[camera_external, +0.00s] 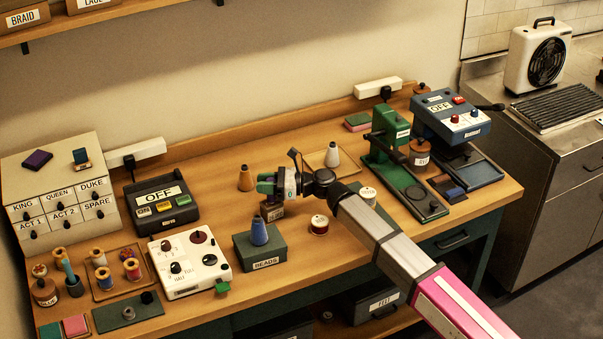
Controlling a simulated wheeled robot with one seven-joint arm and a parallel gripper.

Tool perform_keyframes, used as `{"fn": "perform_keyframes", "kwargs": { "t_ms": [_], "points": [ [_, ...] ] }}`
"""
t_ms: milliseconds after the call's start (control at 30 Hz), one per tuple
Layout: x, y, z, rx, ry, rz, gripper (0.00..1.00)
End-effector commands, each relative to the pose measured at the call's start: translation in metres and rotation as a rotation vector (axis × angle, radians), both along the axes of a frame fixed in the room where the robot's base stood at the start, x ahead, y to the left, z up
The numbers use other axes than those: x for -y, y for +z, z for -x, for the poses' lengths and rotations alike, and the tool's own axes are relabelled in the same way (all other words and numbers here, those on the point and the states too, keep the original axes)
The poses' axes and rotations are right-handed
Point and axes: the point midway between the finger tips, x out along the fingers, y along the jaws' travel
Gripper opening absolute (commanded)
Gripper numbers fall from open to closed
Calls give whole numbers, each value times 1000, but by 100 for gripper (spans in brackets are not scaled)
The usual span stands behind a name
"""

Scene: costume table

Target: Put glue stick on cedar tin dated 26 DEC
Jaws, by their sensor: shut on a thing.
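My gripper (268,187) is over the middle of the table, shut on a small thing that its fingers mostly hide. Green shows at the fingertips; I cannot tell whether it is the glue stick. Just below is a small dark brown block or tin (272,211) with a pale label too small to read. Whether it touches my gripper is unclear. A red tin with a white lid (319,225) stands to the right, and another white-lidded tin (368,195) is beyond my arm. No 26 DEC date is legible on any tin.
A green BEADS box (266,262) bearing a blue cone (259,231) stands close in front. A white control box (190,262) and a dark OFF box (162,204) are to the left. A green press (389,140) stands at right. Orange (245,179) and white (332,155) cones stand behind.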

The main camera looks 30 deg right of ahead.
Motion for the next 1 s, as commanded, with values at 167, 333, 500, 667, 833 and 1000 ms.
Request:
{"fn": "perform_keyframes", "kwargs": {
  "t_ms": [167,333,500,667,833,1000],
  "points": [
    [0,-2,0,0,0,0,55],
    [0,-2,0,0,0,0,55],
    [0,-1,0,0,0,0,55],
    [9,0,5,0,-1,0,55],
    [30,0,17,0,-2,0,55],
    [54,1,29,0,-2,0,55]
  ]
}}
